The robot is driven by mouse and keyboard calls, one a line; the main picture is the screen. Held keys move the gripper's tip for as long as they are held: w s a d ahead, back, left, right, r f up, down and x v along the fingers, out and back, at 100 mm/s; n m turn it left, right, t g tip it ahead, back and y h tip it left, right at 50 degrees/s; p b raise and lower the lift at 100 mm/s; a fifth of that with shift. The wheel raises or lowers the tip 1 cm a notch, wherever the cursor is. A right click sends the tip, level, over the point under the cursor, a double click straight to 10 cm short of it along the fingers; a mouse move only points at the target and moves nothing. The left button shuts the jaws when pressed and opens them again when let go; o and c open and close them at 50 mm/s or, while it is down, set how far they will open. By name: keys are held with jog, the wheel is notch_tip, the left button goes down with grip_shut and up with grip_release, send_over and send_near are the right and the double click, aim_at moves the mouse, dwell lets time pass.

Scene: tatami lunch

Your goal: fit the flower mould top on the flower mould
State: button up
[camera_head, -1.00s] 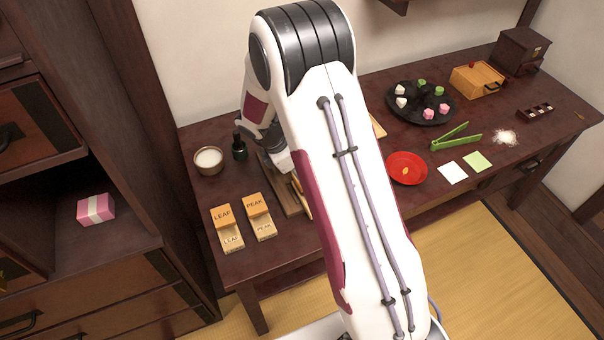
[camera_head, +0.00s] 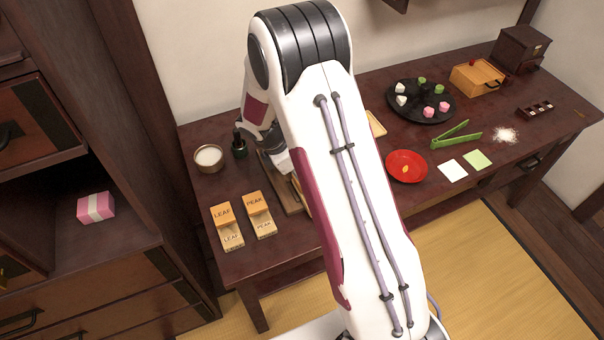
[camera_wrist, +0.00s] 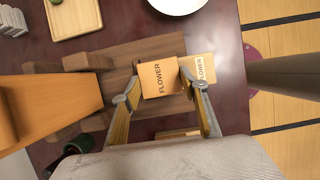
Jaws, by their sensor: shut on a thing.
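The flower mould top (camera_wrist: 158,78) is an orange wooden block marked FLOWER. In the wrist view my gripper (camera_wrist: 157,84) is shut on it, with one finger on each side. The flower mould (camera_wrist: 204,68) is a paler wooden block, also marked FLOWER. It shows just right of the top, partly hidden by the right finger and the top. I cannot tell the height gap between them.
A dark wooden board (camera_wrist: 125,60) lies under this area, with a large orange wooden piece (camera_wrist: 50,105) at left. A dark bottle (camera_head: 239,147) and a bowl (camera_head: 208,158) stand nearby. LEAF (camera_head: 223,214) and PEAK (camera_head: 257,203) moulds sit at the table's left front.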

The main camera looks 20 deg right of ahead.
jog(key=shift+f, duration=0.15)
jog(key=o, duration=1.1)
jog(key=shift+v, duration=6)
